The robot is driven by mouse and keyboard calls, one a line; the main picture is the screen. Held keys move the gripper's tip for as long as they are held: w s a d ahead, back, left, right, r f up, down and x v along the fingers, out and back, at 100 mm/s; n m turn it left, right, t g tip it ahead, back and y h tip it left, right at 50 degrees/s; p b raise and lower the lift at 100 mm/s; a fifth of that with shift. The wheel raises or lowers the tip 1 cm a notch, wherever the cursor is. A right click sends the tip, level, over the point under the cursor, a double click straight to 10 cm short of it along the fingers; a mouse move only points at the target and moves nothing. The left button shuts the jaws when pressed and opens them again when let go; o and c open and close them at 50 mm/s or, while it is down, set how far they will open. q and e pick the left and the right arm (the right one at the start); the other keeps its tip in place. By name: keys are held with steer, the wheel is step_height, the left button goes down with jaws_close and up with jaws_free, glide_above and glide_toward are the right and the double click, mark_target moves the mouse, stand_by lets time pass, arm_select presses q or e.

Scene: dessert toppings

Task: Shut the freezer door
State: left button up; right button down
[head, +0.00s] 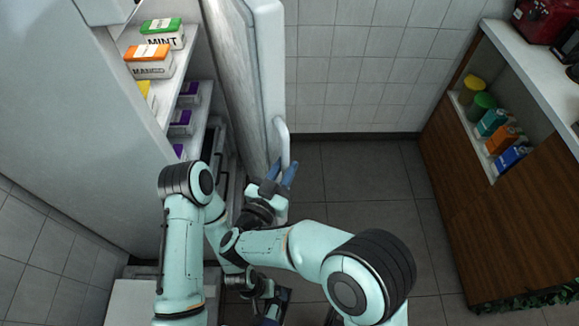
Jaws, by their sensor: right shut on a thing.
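The freezer door (236,62) stands wide open, its edge toward the middle of the head view. Its white vertical handle (281,138) is on the door's right side. My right gripper (282,172) has its blue fingers shut on the lower part of the handle. My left gripper (272,315) is low at the bottom edge of the view, away from the door and partly hidden; its finger opening is unclear. The freezer body (75,85) is at the left, with its shelves exposed.
Mint (165,34) and mango (150,62) tubs sit on the upper shelf, with purple-marked tubs (181,122) below. The tiled floor (360,185) between is clear.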

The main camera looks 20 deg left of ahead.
steer(key=shift+a+r, duration=0.1)
steer(key=shift+a, duration=0.15)
steer(key=c, duration=1.3)
jaws_free()
steer(key=shift+o, duration=1.1)
arm_select(q)
steer(key=shift+g, duration=0.5)
steer(key=s+r+p, duration=0.1)
steer(key=r+p, duration=0.1)
steer(key=s+r+p, duration=0.1)
steer(key=p, duration=0.1)
steer(key=shift+s+d+r, duration=0.1)
steer(key=shift+d+r, duration=0.1)
steer(key=shift+r, duration=0.15)
arm_select(e)
step_height(320, 180, up, 20)
glide_above(281, 134)
steer(key=shift+r, duration=0.1)
